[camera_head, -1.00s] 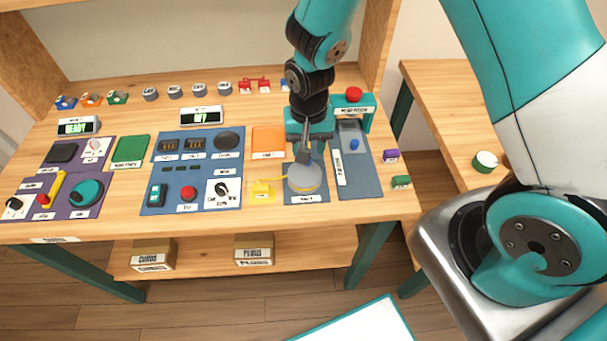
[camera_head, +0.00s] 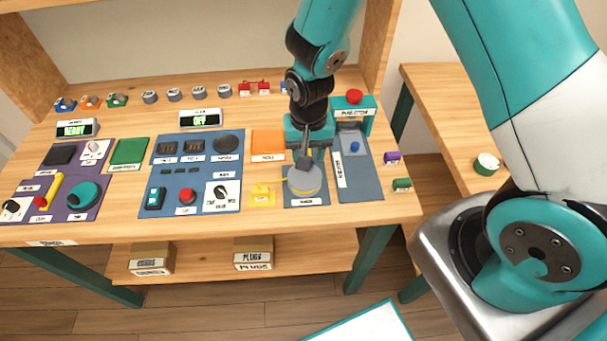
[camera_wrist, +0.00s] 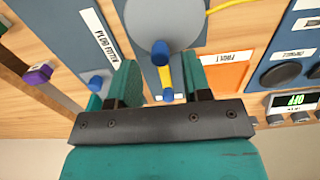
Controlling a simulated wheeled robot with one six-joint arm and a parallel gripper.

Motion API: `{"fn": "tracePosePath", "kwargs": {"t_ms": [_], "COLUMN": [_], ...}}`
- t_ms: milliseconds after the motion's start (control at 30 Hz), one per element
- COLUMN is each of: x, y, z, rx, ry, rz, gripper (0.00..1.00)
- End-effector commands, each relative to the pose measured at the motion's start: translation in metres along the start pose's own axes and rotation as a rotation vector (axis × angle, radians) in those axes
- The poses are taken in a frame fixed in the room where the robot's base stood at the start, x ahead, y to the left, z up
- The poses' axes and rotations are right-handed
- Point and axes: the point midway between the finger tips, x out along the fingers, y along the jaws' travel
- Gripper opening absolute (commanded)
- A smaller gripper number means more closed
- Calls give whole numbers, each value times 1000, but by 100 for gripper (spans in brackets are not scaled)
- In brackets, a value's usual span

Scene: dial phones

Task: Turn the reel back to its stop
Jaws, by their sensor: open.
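The reel is a grey disc (camera_head: 304,181) on a blue panel (camera_head: 306,200) at the right part of the bench. In the wrist view the reel (camera_wrist: 160,22) shows at the top, with a blue knob (camera_wrist: 160,50) at its near edge. A yellow strip runs from below the knob between my fingers. My gripper (camera_wrist: 160,85) is open, its two teal fingers apart on either side of the strip and the knob, and it holds nothing that I can see. In the head view my gripper (camera_head: 306,158) is just behind the reel, its fingertips partly hidden.
A blue plate with a blue knob (camera_head: 354,147) and a red-button box (camera_head: 354,97) stand right of the reel. A yellow block (camera_head: 262,194) lies to its left, an orange pad (camera_head: 268,143) behind that. Purple (camera_head: 391,157) and green (camera_head: 401,185) pieces sit at the right edge.

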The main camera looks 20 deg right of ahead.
Motion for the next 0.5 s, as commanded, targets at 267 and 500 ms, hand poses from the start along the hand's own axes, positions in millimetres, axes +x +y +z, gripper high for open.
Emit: {"fn": "tracePosePath", "kwargs": {"t_ms": [267,500], "x": [10,17], "y": [0,0], "z": [0,0], "rx": [0,0], "ry": [0,0], "rz": [0,0], "gripper": [45,45]}}
